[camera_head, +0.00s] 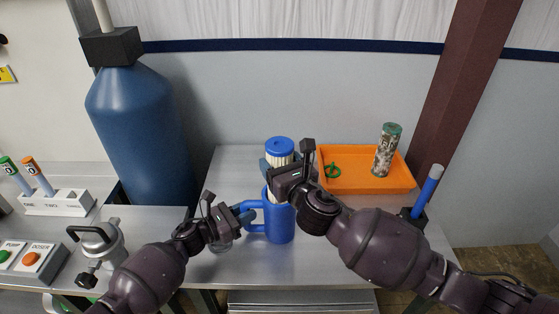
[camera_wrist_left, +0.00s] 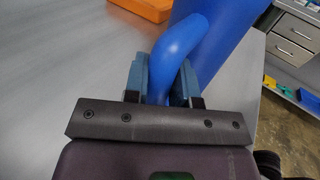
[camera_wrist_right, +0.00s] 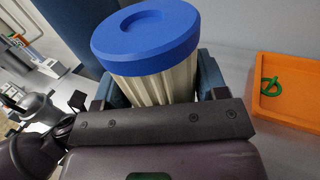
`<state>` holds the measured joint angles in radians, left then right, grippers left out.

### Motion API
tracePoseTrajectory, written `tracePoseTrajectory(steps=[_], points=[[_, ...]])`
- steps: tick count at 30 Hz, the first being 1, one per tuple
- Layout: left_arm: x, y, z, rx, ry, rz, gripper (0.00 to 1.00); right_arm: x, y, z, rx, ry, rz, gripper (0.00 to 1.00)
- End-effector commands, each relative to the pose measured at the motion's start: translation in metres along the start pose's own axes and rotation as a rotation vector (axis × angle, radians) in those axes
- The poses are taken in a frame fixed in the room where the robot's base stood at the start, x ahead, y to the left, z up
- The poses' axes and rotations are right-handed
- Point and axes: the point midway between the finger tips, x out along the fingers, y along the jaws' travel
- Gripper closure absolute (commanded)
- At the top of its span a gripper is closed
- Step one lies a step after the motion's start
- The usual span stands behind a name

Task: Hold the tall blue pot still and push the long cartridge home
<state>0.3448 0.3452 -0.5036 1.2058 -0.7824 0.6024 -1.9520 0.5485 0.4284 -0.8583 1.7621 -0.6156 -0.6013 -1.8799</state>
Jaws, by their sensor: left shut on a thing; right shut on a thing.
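The tall blue pot (camera_head: 281,222) stands upright on the metal table in the head view. My left gripper (camera_head: 243,214) is shut on the pot's handle, seen close in the left wrist view (camera_wrist_left: 172,62). The long cartridge (camera_head: 280,155) has a blue cap and a pale pleated body. My right gripper is shut on the pleated body just below the cap, as the right wrist view (camera_wrist_right: 160,85) shows.
An orange tray (camera_head: 345,187) at the back right holds a green ring (camera_head: 332,171) and a dirty green-capped cartridge (camera_head: 387,150). A blue-handled tool stands in a dark holder (camera_head: 415,216) at right. A large blue tank (camera_head: 140,130) stands at left. The table left of the pot is mostly clear.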

Motion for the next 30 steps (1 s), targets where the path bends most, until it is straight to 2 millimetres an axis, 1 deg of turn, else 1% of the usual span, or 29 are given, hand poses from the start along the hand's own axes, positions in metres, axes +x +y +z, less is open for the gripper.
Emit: tracePoseTrajectory(steps=[1, 30], points=[[0.0, -0.002, -0.002, 0.0, 0.004, -0.003, 1.0, 0.0, 0.002, -0.001, 0.005, -0.001, 0.005, 0.75], [0.001, -0.002, -0.002, 0.0, 0.003, -0.003, 1.0, 0.0, 0.002, -0.02, 0.004, -0.001, 0.005, 0.75]])
